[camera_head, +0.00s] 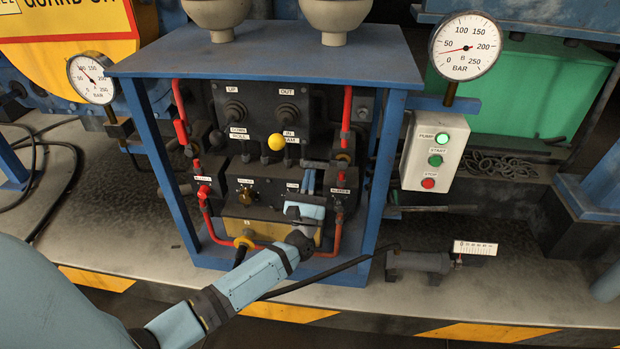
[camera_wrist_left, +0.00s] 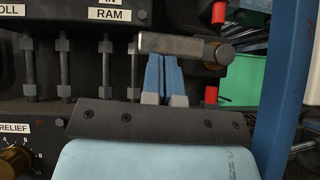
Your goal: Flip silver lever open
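The silver lever (camera_wrist_left: 172,44) is a grey bar lying level in the left wrist view, its right end at a dark round pivot (camera_wrist_left: 219,53). In the head view the lever (camera_head: 314,164) is small, on the right of the dark valve panel. My left gripper (camera_head: 308,182) reaches up to the panel just below the lever. In the left wrist view its blue fingers (camera_wrist_left: 163,76) stand side by side, shut with nothing visible between them. Their tips meet the lever's lower edge in the picture; I cannot tell whether they touch. My right gripper is not in view.
A blue frame (camera_head: 384,180) surrounds the panel, its right post close to the lever. Red pipes (camera_head: 346,108) run near it. Several upright bolts (camera_wrist_left: 105,68) stand left of the fingers. A pump button box (camera_head: 435,153) and gauge (camera_head: 466,46) are at right.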

